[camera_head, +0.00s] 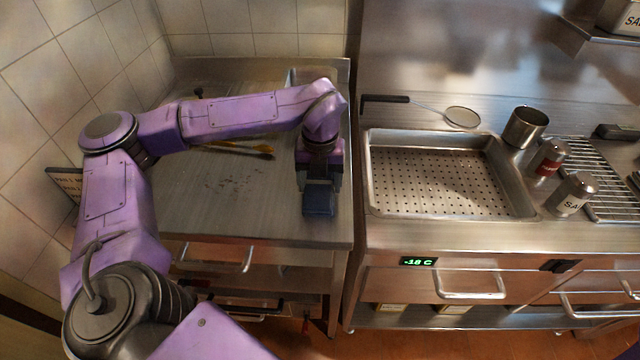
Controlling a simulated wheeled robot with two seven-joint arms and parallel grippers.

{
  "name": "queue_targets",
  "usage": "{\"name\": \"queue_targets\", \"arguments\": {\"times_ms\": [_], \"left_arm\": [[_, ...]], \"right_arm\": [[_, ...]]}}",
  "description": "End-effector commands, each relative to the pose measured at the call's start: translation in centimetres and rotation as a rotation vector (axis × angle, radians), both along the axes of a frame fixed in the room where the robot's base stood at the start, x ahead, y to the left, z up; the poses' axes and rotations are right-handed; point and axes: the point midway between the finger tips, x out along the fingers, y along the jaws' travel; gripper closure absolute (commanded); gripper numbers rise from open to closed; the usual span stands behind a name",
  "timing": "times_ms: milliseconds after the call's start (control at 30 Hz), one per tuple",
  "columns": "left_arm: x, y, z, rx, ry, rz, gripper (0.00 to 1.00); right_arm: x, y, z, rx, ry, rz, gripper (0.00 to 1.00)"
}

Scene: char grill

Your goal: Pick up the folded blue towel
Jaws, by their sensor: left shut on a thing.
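The folded blue towel (319,199) is dark blue and small, at the right side of the left steel counter (240,220). My left gripper (318,183) points down from above and is shut on the towel. The fingers cover the towel's upper part. I cannot tell whether the towel still touches the counter. My right gripper is not in view.
Brown crumbs (232,186) and a yellow-handled tool (245,149) lie on the left counter. To the right are a perforated pan (450,185), a strainer (462,116), a steel pot (526,127), two shakers (572,194) and a grill grate (610,185).

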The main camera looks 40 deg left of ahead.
Motion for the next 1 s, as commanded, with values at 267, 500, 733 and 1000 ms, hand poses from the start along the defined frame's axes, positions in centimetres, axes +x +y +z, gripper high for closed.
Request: {"name": "queue_targets", "arguments": {"times_ms": [267,500,733,1000], "left_arm": [[0.2,0.0,3.0,0.001,-0.009,0.001,0.59],[-4.8,-2.7,9.2,0.003,-0.010,-0.004,0.59],[-10.1,-5.6,11.6,0.003,-0.006,-0.004,0.59],[-12.3,-6.8,12.9,0.001,-0.002,0.000,0.59]], "right_arm": [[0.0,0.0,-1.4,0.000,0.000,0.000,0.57],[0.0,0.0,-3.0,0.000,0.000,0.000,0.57],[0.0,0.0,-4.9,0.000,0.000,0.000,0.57],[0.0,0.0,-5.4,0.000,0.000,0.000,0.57]]}}
